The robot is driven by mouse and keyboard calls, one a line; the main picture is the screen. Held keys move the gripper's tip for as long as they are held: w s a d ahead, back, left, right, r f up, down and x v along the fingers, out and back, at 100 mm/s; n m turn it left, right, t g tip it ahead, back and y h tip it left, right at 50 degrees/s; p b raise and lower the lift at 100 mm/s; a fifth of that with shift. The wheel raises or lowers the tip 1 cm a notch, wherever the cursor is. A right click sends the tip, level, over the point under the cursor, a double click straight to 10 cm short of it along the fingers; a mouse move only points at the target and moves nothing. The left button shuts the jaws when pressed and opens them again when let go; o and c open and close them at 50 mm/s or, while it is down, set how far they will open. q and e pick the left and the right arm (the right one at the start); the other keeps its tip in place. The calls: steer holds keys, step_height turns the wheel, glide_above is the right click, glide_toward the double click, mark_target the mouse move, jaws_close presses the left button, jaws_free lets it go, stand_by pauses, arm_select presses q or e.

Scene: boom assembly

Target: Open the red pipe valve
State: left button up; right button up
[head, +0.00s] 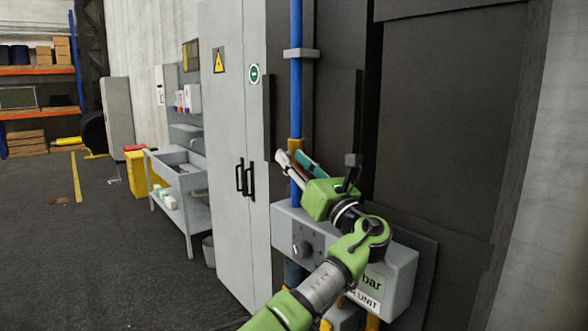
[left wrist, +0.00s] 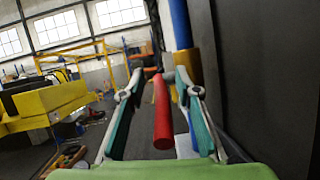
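The red valve handle (left wrist: 162,112) shows in the left wrist view as a red bar. It points toward the camera between the two fingers of my left gripper (left wrist: 160,80). A gap shows on each side of the handle, so the fingers stand apart from it. In the head view my left gripper (head: 290,157) is open at the blue pipe (head: 296,95), just above the grey unit box. My right gripper is in neither view.
The grey unit box (head: 402,262) with a knob (head: 301,248) sits below the gripper. A tall grey cabinet (head: 232,190) stands left of the pipe, and a dark panel (head: 445,120) is close on the right. Open floor (head: 110,260) lies at left.

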arm_select(q)
step_height(320, 180, up, 8)
steer(key=shift+w+a+f, duration=0.1)
steer(key=shift+w+a, duration=0.05)
